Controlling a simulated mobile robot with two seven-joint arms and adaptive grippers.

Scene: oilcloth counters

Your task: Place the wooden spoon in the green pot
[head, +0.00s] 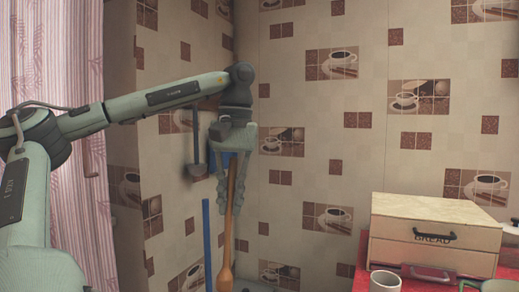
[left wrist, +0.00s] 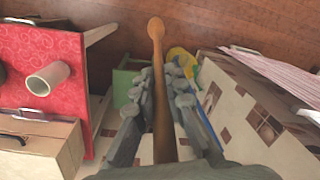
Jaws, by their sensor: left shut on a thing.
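My left gripper (head: 220,195) is shut on the wooden spoon (head: 226,268), in front of the tiled wall corner. The spoon hangs down nearly upright between the fingers, its rounded end lowest. In the left wrist view the left gripper (left wrist: 160,88) has its fingers on both sides of the spoon (left wrist: 157,50), whose rounded end points away from the camera. A partly cut-off greenish vessel (head: 497,286) shows at the lower right edge of the head view. I cannot tell whether it is the green pot. My right gripper is not in view.
A bread box (head: 432,236) and a white mug (head: 384,281) stand on the red counter (head: 350,284) at right. A blue pole (head: 206,245) and a hanging dark tool (head: 196,168) are close to the gripper. Pink curtain (head: 62,100) is at left.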

